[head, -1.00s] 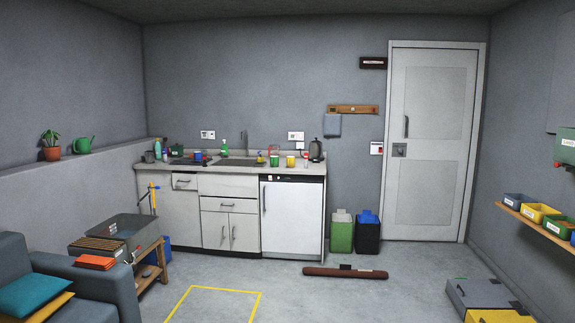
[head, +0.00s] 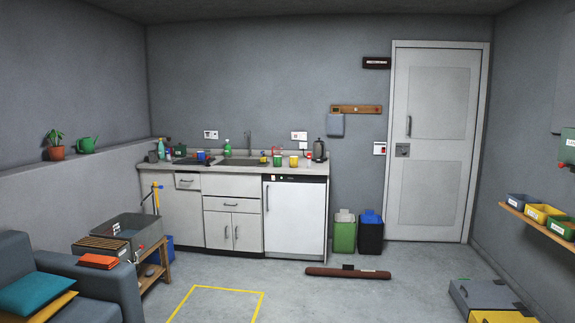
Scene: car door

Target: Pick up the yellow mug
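A small yellow mug (head: 293,161) stands on the kitchen counter (head: 322,171) toward its right end, above the white fridge front. It is far off and small, so I cannot make out its handle. A green mug-like item (head: 277,161) stands just left of it, and a dark kettle (head: 319,149) stands to its right. Neither of my grippers shows in the head view.
A sink with a tap (head: 248,142) is left of the mugs. Green (head: 344,235) and blue-topped (head: 370,236) bins stand right of the counter. A dark red beam (head: 347,272) lies on the floor. A low table with a grey tub (head: 140,229) stands left. Floor before the cabinets is clear.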

